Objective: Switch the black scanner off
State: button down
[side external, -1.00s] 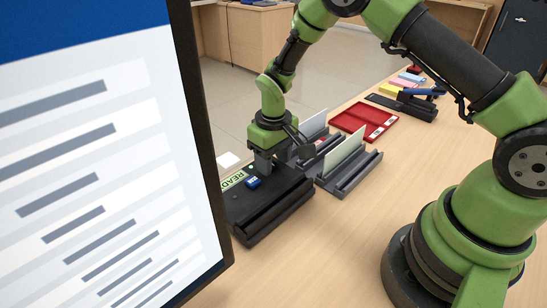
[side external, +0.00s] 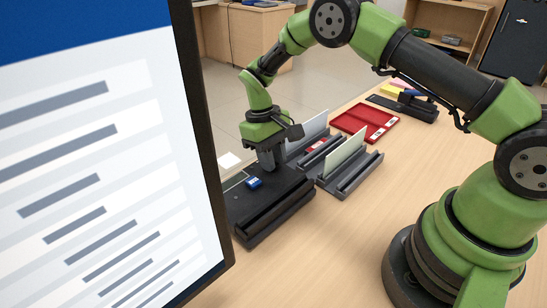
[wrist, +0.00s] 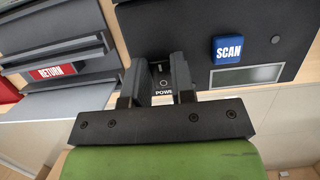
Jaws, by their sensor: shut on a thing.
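The black scanner (side external: 262,218) lies on the counter beside the large monitor. Its small display (side external: 236,182) is blank and grey, also in the wrist view (wrist: 246,76). A blue SCAN button (side external: 254,183) sits next to the display. My gripper (side external: 271,165) points down at the scanner's far end. In the wrist view its two fingers stand on either side of the power switch (wrist: 160,72), closed on it. The label under the switch is partly covered by a finger. The switch's exact tilt is hard to tell.
Dark slotted racks with upright cards (side external: 344,153) stand just right of the scanner. A red tray (side external: 347,123) lies behind them. The monitor (side external: 100,150) fills the left side. The counter in front of the racks is clear.

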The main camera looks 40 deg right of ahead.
jog(key=shift+w+g, duration=0.1)
jog(key=shift+g, duration=0.3)
jog(key=c, duration=1)
grip_release()
jog(key=shift+o, duration=0.2)
jog(key=v, duration=1)
